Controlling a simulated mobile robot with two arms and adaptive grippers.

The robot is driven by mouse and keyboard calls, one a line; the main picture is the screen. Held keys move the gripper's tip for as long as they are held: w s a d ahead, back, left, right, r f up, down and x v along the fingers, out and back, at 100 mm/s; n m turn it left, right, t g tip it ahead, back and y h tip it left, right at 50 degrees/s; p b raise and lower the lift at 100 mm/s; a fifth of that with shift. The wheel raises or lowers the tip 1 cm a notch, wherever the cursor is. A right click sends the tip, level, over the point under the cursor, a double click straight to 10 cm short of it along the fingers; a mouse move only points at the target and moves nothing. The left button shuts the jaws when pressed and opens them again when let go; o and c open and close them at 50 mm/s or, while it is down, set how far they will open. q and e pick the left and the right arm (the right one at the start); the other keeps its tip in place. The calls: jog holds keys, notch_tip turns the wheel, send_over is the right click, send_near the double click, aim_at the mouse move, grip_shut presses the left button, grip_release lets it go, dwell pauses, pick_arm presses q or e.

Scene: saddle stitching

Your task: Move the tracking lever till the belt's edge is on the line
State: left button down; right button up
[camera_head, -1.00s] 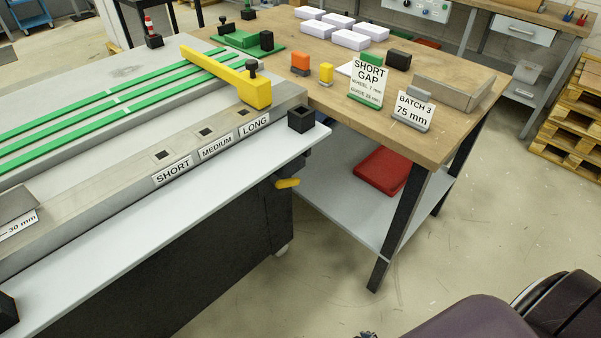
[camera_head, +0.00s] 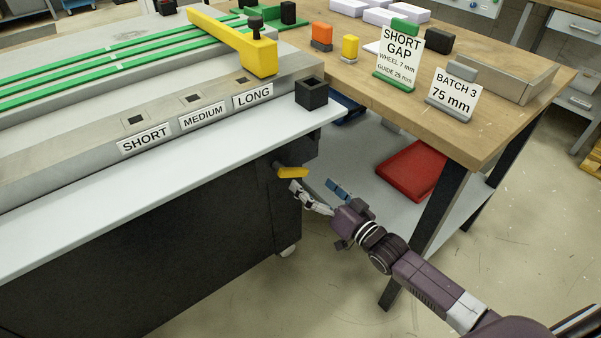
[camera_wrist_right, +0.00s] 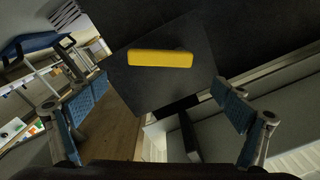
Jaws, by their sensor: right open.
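The yellow tracking lever (camera_head: 292,172) sticks out from the dark end of the machine, below the white ledge. It also shows in the right wrist view (camera_wrist_right: 160,58), lying nearly level across a dark plate. My right gripper (camera_head: 316,188) is open just below and right of the lever in the head view. In the right wrist view its blue-padded fingers (camera_wrist_right: 160,105) stand wide apart, with the lever ahead between them and nothing held. Green belts (camera_head: 110,50) run along the machine top; I cannot make out a belt edge against a line. My left gripper is out of view.
A wooden table (camera_head: 440,130) stands to the right, with a red tray (camera_head: 410,170) on its lower shelf. Its dark leg (camera_head: 437,215) is close to my right arm. The white ledge (camera_head: 200,160) overhangs the lever. Open floor lies in front.

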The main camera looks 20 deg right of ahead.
aim_at(297, 170)
jog(key=b+x, duration=0.1)
jog(key=x, duration=0.5)
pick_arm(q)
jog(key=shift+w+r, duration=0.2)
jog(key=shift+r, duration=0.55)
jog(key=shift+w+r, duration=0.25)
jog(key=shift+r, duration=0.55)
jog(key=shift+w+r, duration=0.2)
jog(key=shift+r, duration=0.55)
pick_arm(e)
jog(key=shift+w+a, duration=0.25)
jog(key=shift+w, duration=0.45)
jog(key=shift+c, duration=0.3)
jog(key=c, duration=1.5)
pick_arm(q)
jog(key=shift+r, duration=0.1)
pick_arm(e)
jog(key=shift+c, duration=0.6)
jog(key=shift+r+n+p, duration=0.3)
jog(key=shift+n+p, duration=0.45)
jog(key=shift+n, duration=0.25)
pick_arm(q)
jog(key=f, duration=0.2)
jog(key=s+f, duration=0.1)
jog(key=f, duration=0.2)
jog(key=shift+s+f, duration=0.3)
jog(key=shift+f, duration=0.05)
